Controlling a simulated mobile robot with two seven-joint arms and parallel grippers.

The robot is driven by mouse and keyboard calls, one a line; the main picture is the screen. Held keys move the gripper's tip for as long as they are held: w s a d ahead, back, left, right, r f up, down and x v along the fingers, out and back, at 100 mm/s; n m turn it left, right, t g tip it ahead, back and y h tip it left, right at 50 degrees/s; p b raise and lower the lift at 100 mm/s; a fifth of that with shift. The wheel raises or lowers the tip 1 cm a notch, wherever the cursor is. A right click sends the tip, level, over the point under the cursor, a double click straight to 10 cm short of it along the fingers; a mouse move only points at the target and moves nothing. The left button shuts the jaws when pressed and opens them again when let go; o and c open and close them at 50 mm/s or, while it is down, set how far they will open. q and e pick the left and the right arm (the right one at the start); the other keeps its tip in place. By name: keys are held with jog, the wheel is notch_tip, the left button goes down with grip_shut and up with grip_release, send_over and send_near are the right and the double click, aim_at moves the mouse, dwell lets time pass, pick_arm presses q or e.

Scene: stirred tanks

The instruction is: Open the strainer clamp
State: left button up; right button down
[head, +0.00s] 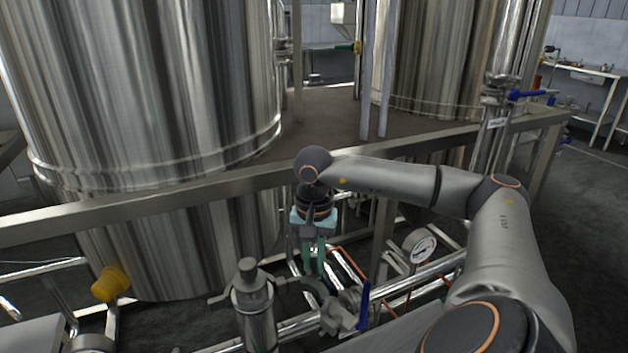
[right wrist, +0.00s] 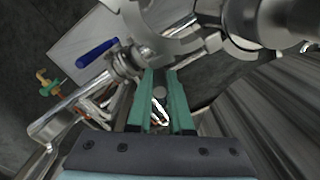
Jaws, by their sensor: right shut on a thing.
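The strainer (head: 254,305) is an upright steel cylinder with a capped top at the lower middle of the head view. The clamp (head: 314,286) shows as a curved grey piece reaching out to the right from the strainer's upper part. In the right wrist view the clamp (right wrist: 178,46) is a pale arc just beyond my fingertips. My right gripper (head: 314,268) points down at the clamp's curved piece, right of the strainer. Its green fingers also show in the right wrist view (right wrist: 161,74). It is shut on the clamp; the exact contact is hard to see. My left gripper is out of view.
A blue-handled valve (head: 363,304) and a round gauge (head: 420,246) sit close to the right of my gripper. A steel rail (head: 150,208) crosses behind it, with a large tank (head: 140,90) beyond. A yellow fitting (head: 110,284) is at left.

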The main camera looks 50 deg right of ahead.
jog(key=c, duration=0.8)
grip_release()
jog(key=shift+c, duration=0.2)
jog(key=shift+r, duration=0.1)
notch_tip(320, 180, up, 11)
jog(key=p, duration=0.2)
jog(key=shift+r+p, duration=0.15)
jog(key=shift+p, duration=0.15)
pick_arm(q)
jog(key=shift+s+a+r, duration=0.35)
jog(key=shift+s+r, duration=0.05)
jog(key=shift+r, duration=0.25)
pick_arm(e)
jog(key=shift+r, duration=0.55)
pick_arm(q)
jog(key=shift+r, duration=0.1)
pick_arm(e)
jog(key=shift+s, duration=0.1)
